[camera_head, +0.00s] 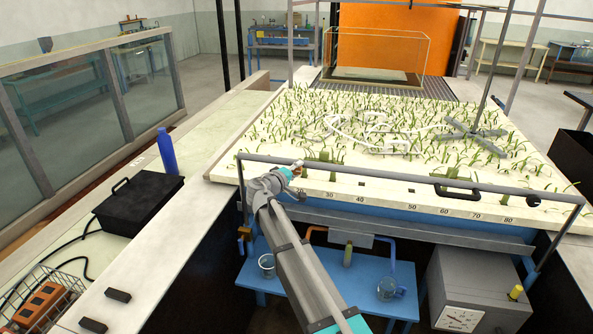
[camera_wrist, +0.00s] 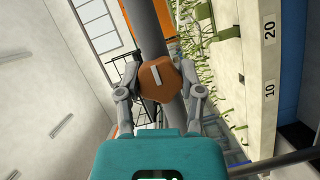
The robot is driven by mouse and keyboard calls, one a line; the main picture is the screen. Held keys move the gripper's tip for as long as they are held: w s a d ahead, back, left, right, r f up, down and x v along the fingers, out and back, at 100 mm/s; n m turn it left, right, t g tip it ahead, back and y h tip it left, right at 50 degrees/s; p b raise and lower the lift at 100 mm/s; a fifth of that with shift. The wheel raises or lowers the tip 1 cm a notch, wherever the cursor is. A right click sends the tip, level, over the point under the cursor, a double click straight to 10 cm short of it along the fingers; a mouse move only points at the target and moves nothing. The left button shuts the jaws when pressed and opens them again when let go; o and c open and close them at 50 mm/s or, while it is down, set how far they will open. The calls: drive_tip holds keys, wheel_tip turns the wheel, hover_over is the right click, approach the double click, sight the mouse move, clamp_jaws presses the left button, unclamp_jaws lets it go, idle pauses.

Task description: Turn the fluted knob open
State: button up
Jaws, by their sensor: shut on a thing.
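The fluted knob (camera_wrist: 157,82) is an orange-brown, many-sided disc with a pale bar mark on its face. In the wrist view it sits between the two fingers of my gripper (camera_wrist: 160,92), in front of a grey pipe (camera_wrist: 148,25). The fingers are closed against its left and right sides. The pale bar stands near upright, slightly tilted. In the head view my gripper (camera_head: 288,174) is at the near left part of the planted bed, by the grey rail; the knob is mostly hidden there.
The grey rail (camera_head: 400,180) runs along the front of the planted bed (camera_head: 225,168). A blue bottle (camera_head: 167,152) and black case (camera_head: 137,200) stand on the left ledge. A blue table (camera_head: 355,275) with glassware and a grey box with a dial (camera_head: 475,290) are below.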

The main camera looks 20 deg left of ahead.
drive_tip(key=o, duration=1.2)
drive_tip(key=shift+c, duration=0.2)
drive_tip(key=shift+f, duration=0.1)
